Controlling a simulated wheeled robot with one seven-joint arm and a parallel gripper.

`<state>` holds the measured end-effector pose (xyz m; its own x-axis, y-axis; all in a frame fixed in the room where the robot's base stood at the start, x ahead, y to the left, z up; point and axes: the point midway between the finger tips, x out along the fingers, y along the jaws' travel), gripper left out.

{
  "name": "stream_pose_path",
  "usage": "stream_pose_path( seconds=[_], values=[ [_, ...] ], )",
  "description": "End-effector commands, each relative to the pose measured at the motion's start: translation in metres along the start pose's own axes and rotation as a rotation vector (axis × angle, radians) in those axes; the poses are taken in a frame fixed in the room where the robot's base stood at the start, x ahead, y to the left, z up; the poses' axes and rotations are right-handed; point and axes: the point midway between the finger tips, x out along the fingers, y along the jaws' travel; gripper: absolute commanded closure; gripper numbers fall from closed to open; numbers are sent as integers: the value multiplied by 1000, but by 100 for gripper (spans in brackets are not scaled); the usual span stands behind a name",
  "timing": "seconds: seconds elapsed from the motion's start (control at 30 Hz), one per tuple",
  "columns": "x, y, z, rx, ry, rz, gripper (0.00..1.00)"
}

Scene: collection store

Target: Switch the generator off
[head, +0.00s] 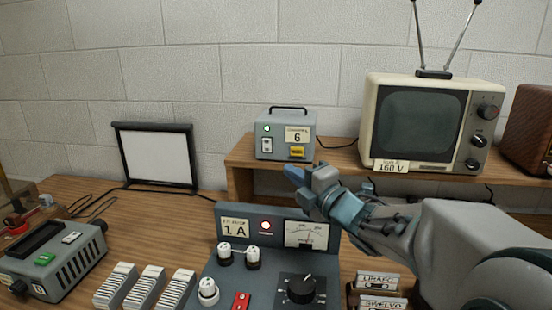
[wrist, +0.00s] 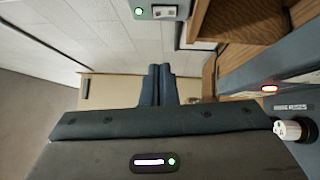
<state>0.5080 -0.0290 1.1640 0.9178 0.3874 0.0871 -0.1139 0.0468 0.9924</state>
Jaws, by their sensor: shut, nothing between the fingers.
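A small grey box (head: 286,135) with a top handle stands on the wooden shelf. It has a lit green lamp (head: 267,128), a white rocker switch (head: 267,145), a label with a 6 and a yellow tag. I cannot read clearly which device is named the generator. My gripper (head: 290,174) is shut and empty, just below and in front of this box, apart from its switch. In the wrist view my blue fingers (wrist: 158,84) are together, and the box's lamp and switch (wrist: 165,12) show at the top edge.
A control panel (head: 225,282) marked 1 A, with a lit red lamp, dial and knobs, stands below my gripper. A television (head: 418,120) stands on the shelf (head: 345,158) to the right. A grey device (head: 70,265) with a green button and a white screen (head: 157,157) are left.

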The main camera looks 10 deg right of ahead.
Motion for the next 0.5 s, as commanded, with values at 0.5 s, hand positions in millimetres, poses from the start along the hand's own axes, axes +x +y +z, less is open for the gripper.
stream_pose_path(
  seconds=[0.5],
  values=[
    [96, 1, 1, 2, -1, -2, 100]
  ],
)
